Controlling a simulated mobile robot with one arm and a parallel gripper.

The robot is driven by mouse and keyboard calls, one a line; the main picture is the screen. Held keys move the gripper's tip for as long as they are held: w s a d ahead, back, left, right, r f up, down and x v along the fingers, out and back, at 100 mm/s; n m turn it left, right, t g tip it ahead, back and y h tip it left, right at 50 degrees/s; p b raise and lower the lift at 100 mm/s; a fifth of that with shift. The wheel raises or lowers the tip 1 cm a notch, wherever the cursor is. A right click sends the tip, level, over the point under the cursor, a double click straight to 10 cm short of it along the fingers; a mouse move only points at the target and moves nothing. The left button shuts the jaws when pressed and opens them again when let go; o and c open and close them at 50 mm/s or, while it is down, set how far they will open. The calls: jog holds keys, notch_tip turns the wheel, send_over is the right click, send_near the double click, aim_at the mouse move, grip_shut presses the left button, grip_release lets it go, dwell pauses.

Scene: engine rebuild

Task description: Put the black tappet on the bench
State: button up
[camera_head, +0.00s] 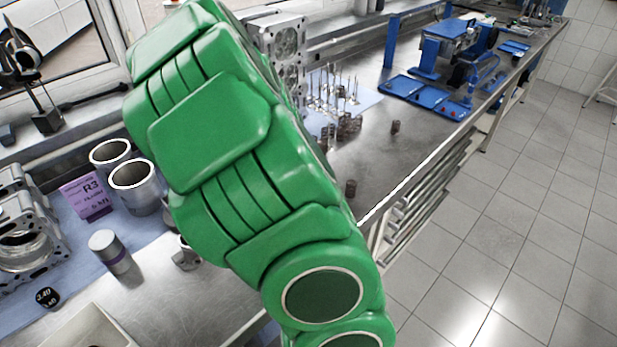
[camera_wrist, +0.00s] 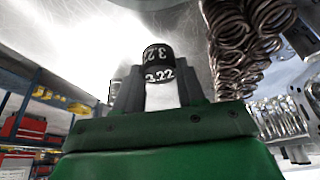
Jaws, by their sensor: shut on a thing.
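My gripper (camera_wrist: 160,90) shows in the wrist view with its two dark fingers shut on a black tappet (camera_wrist: 159,60), a short black cylinder marked 3.22. The tappet sits at the fingertips against the bright metal bench top (camera_wrist: 70,35); I cannot tell whether it touches it. In the head view my green arm hides the gripper and the held tappet. The steel bench (camera_head: 430,110) runs to the back right there. Another black tappet (camera_head: 47,297), marked 3.40, lies at the lower left.
Coil springs (camera_wrist: 240,40) stand close on the right in the wrist view. In the head view, valves (camera_head: 335,92), metal sleeves (camera_head: 135,185), a grey cylinder (camera_head: 112,252), a purple box (camera_head: 88,197) and blue trays (camera_head: 425,97) occupy the benches. Bare steel shows right of the springs.

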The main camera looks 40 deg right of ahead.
jog(key=shift+f, duration=1)
jog(key=shift+f, duration=0.15)
jog(key=o, duration=1.1)
jog(key=v, duration=1.2)
jog(key=shift+w, duration=0.1)
